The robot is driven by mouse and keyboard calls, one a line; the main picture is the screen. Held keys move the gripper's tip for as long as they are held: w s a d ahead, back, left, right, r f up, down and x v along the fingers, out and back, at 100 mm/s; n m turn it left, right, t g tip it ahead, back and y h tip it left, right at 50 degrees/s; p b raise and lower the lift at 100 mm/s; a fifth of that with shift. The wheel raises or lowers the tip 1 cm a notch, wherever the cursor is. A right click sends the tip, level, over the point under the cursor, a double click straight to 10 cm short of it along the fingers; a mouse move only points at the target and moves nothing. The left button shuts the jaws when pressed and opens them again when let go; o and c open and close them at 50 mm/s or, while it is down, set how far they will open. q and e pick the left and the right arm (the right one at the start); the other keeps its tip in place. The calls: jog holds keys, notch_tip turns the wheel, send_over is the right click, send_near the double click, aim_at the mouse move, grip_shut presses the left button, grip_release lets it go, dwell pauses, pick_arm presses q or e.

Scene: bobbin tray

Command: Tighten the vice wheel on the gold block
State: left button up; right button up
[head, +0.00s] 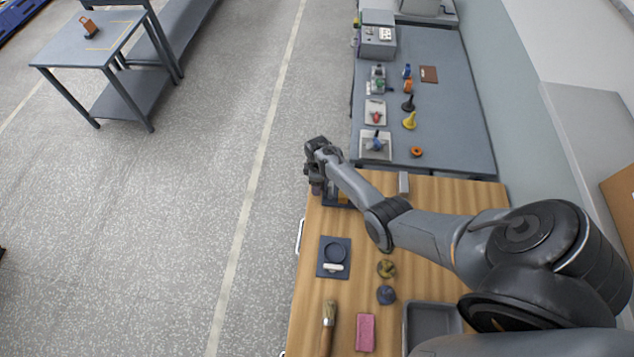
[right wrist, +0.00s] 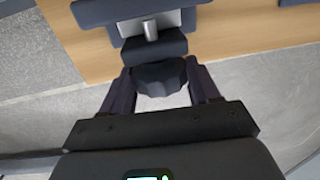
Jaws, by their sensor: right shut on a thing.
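The dark vice (head: 330,201) sits at the far left corner of the wooden bench, partly hidden by my right arm. A bit of the gold block (head: 343,198) shows at it; the block cannot be made out in the right wrist view. In the right wrist view, the vice body (right wrist: 153,46) with its metal screw lies ahead of the dark, ridged wheel (right wrist: 160,76). My right gripper (right wrist: 161,80) is shut on the wheel, one finger on each side. It also shows in the head view (head: 316,190), at the bench's left edge. My left gripper is not in view.
On the wooden bench are a dark plate with a round recess (head: 334,256), two small round knobs, a brush (head: 328,322), a pink block (head: 365,332) and a grey tray (head: 407,330). A small grey block (head: 403,183) lies at the back. A grey table (head: 455,110) with several parts stands beyond.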

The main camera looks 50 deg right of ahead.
jog(key=shift+s+a+r+t+h+p, duration=0.15)
jog(key=shift+t+h+p, duration=0.25)
jog(key=shift+h+p, duration=0.5)
jog(key=shift+a+t+h+p, duration=0.1)
jog(key=shift+t+h+p, duration=0.35)
jog(key=shift+p, duration=0.3)
jog(key=shift+a+t+h, duration=0.15)
jog(key=shift+t+h, duration=0.3)
jog(key=shift+h, duration=0.4)
jog(key=shift+s+a+f+t+h, duration=0.1)
jog(key=shift+f+t+h, duration=0.35)
jog(key=shift+h, duration=0.35)
jog(key=shift+a+t+h+b, duration=0.1)
jog(key=shift+t+h+b, duration=0.3)
jog(key=shift+h, duration=0.4)
jog(key=shift+a+f+t+h+b, duration=0.15)
jog(key=shift+f+t+h+b, duration=0.1)
jog(key=shift+t+h+b, duration=0.4)
jog(key=shift+s+f+t+h+b, duration=0.15)
jog(key=shift+t+h+b, duration=0.25)
jog(key=shift+h+b, duration=0.7)
jog(key=shift+t+h+b, duration=0.4)
jog(key=shift+h+b, duration=0.25)
jog(key=shift+b, duration=0.3)
